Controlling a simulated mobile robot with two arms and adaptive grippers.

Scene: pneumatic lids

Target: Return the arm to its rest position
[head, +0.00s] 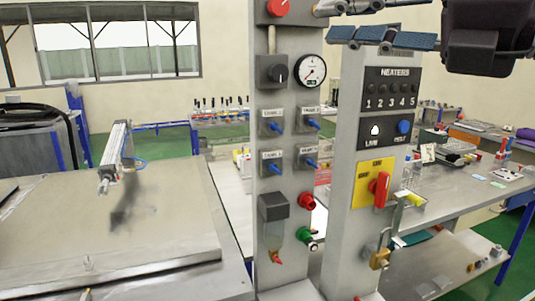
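My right gripper (335,22) is in the upper right of the head view, with its dark body to the right and its fingers reaching left. One finger with blue pads shows whole; the other is partly cut off by the top edge. There is a gap between them with nothing in it, so it looks open. It appears in front of the top of the grey heaters post (351,235) and touches nothing that I can see. My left gripper and arm are not in view.
A grey control post (271,220) with a gauge (311,70), blue valves and knobs stands in the centre. The heaters post has a red switch (380,189) and a padlock (379,258). A large metal lid (180,240) with a cylinder lies left. A workbench (455,200) stands right.

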